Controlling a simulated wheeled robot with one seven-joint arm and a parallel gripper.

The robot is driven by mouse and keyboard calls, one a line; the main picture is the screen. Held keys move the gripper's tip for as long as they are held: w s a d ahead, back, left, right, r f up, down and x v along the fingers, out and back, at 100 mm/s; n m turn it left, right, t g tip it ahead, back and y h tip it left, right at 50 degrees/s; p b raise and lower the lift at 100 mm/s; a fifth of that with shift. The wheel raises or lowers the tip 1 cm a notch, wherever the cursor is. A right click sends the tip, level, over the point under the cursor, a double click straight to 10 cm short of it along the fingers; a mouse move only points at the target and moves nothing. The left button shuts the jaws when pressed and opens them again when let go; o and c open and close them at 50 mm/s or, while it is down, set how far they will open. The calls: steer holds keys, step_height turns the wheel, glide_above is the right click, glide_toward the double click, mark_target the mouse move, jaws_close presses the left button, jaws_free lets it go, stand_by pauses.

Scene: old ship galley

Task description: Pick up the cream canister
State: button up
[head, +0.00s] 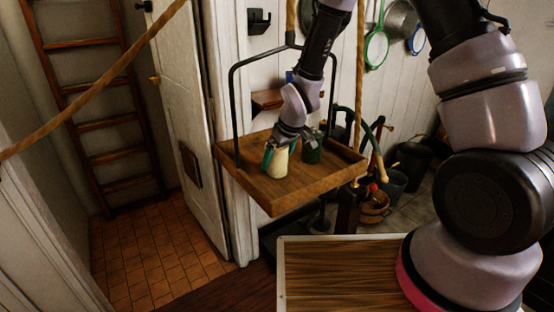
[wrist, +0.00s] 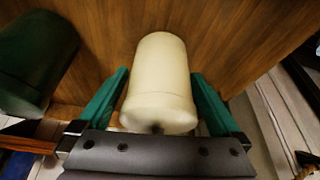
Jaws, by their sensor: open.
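The cream canister (head: 279,163) stands on the wooden hanging tray (head: 274,198), near its middle. In the wrist view the cream canister (wrist: 160,80) sits between the two green fingers of my gripper (wrist: 158,98). One finger is on each side, with a narrow gap visible on each side. My gripper (head: 280,154) is open in the head view, reaching down over the canister from above. Part of the canister is hidden there by the gripper. A dark green canister (head: 311,150) stands just right of it on the tray; it also shows in the wrist view (wrist: 35,62).
The tray has a raised rim and a black metal handle frame (head: 236,105). A rope (head: 361,80) runs down behind it. A wooden-topped surface (head: 335,275) lies in front. Pans (head: 376,47) hang on the back wall. A ladder (head: 103,122) stands at left.

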steer(key=shift+c, duration=0.3)
steer(key=c, duration=1.5)
jaws_close()
steer(key=shift+r, duration=0.15)
